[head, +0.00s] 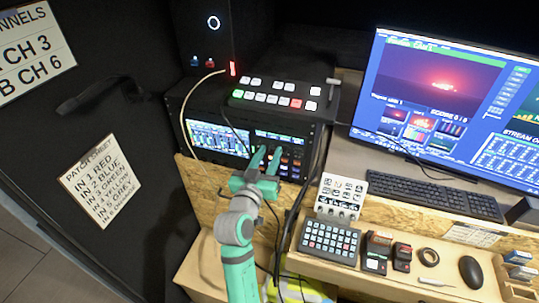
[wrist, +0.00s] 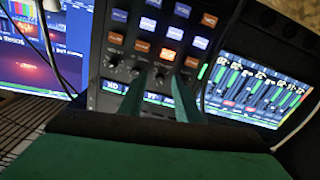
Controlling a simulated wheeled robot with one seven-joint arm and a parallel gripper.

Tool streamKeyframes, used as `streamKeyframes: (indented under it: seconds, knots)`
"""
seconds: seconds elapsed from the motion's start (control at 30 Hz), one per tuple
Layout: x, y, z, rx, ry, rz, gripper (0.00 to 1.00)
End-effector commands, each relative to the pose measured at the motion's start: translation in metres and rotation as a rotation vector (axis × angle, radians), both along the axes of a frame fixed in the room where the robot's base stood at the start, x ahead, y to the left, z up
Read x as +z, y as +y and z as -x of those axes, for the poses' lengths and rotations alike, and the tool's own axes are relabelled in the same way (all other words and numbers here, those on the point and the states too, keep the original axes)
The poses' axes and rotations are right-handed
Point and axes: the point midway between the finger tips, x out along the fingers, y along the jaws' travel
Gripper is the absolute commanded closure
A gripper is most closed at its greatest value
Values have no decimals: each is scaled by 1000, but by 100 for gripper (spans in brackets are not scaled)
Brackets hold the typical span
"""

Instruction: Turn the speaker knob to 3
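My gripper (head: 265,151) is in front of the black rack unit (head: 316,137), at its panel of buttons and small knobs. Its two green fingers are apart. In the wrist view the fingertips (wrist: 158,78) reach the row of small dark knobs (wrist: 136,71) below lit orange, blue and white buttons. A knob seems to lie between the tips; I cannot tell whether they touch it. No readable label shows which knob is the speaker knob, and its number cannot be read. The fingers hide part of the panel.
A black cabinet (head: 208,38) with a white ring stands behind the rack. A switcher (head: 276,96) sits on the rack. A white knob box (head: 341,198), keypad (head: 329,242) and keyboard (head: 430,196) are at right. Cables hang close beside my gripper.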

Motion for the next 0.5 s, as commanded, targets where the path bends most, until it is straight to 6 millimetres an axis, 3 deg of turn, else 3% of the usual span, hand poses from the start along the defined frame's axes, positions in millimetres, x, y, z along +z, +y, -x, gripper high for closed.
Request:
streamKeyframes:
  seconds: [0.17,0.5]
  knots:
    - [0,5,13,2,-1,0,69]
    - [-1,23,72,1,1,2,69]
